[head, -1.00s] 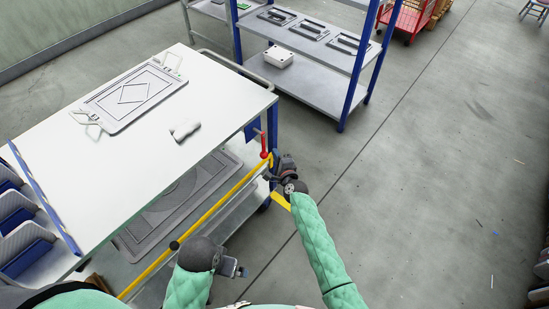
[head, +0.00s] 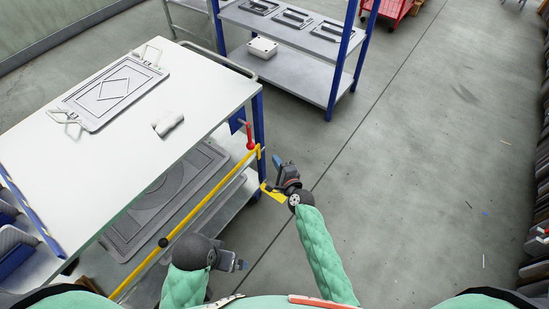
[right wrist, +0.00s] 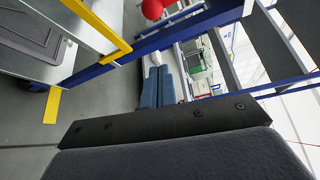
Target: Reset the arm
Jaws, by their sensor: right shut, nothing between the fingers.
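My right gripper (head: 279,163) is at the centre of the head view, just right of the workbench's blue leg and apart from it. Its blue fingers are shut and empty; they show closed together in the right wrist view (right wrist: 160,88). A yellow bar (head: 207,204) runs along the workbench's near side. A red handle (head: 250,136) stands by the bar's far end.
The white workbench (head: 190,80) carries a grey panel with a diamond pattern (head: 112,97) and a small white piece (head: 168,124). Its lower shelf holds grey panels (head: 165,195). A blue-posted rack (head: 300,75) stands behind.

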